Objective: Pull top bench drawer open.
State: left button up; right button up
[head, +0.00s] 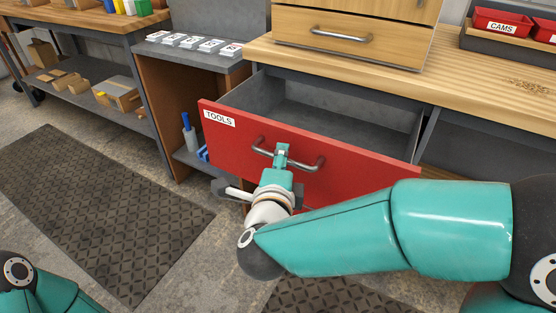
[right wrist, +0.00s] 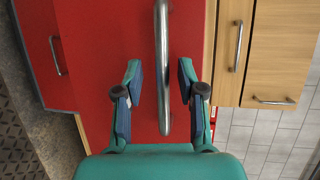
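The top bench drawer (head: 340,155) has a red front with a TOOLS label. It stands pulled out from under the bench top, and its grey inside (head: 330,115) shows empty where I can see it. Its metal bar handle (head: 312,168) is on the front. My right gripper (head: 281,152) is at the handle's left part. In the right wrist view the handle (right wrist: 162,50) runs between the two fingers (right wrist: 160,82), with a gap on each side. The fingers are open. My left gripper is out of view; only part of my left arm shows at the bottom left.
The wooden bench top (head: 480,90) carries a small wooden drawer cabinet (head: 350,40) and a red CAMS bin (head: 502,20). A side shelf (head: 195,60) with cards stands left of the drawer. Dark floor mats (head: 90,210) lie in front, with clear floor around them.

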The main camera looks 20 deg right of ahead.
jog(key=v, duration=0.6)
jog(key=shift+s, duration=0.3)
jog(key=shift+a, duration=0.15)
